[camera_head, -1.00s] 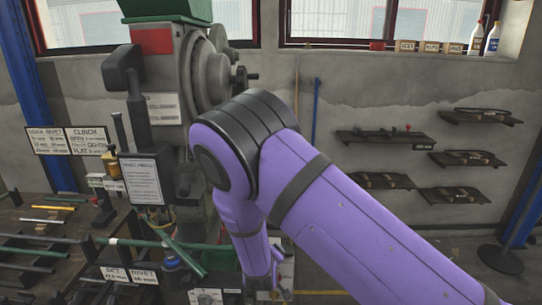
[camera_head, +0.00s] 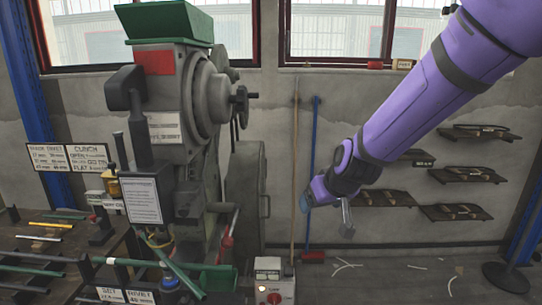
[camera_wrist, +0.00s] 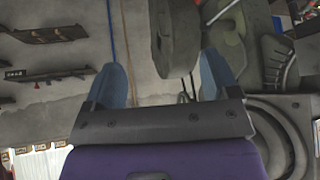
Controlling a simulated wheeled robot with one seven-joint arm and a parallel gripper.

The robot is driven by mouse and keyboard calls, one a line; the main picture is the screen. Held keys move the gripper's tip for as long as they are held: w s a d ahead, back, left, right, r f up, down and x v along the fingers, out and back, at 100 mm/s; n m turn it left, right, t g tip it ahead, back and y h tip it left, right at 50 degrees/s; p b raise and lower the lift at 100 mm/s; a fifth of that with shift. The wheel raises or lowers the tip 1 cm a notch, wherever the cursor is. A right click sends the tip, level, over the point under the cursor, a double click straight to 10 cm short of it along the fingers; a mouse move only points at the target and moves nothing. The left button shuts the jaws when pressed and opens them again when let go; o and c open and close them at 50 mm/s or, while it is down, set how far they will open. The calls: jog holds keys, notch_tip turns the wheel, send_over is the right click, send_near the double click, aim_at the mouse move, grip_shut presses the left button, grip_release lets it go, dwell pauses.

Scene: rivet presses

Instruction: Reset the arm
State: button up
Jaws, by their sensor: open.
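My purple arm (camera_head: 425,95) reaches in from the upper right in the head view, bent down and to the left. My gripper (camera_head: 306,203) is at its lower end, in front of the back wall and right of the rivet press (camera_head: 175,110). In the wrist view my gripper (camera_wrist: 162,68) shows two blue fingers wide apart, with nothing held between them. A rounded grey part (camera_wrist: 175,45) appears beyond the fingers; I cannot tell its distance. The press is grey with a green hopper (camera_head: 170,22) and a side handwheel (camera_head: 241,97).
A control box (camera_head: 270,285) with a red knob stands below my gripper. Wall shelves (camera_head: 467,174) with parts are at right. A blue pole (camera_head: 313,150) leans on the wall. A bench (camera_head: 45,245) with rods and signs is at left.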

jog(key=s+d+r+m+h, duration=0.1)
jog(key=s+d+r, duration=0.3)
jog(key=s, duration=0.5)
jog(key=s+d+r+m+g+h, duration=0.1)
jog(key=s+d+r, duration=0.4)
jog(key=s+d, duration=0.3)
jog(key=s+d+r+m, duration=0.1)
jog(key=s+d+r, duration=0.3)
jog(key=s, duration=0.7)
jog(key=shift+d+r+m+h, duration=0.35)
jog(key=shift+d+m+h, duration=0.05)
jog(key=shift+d, duration=0.75)
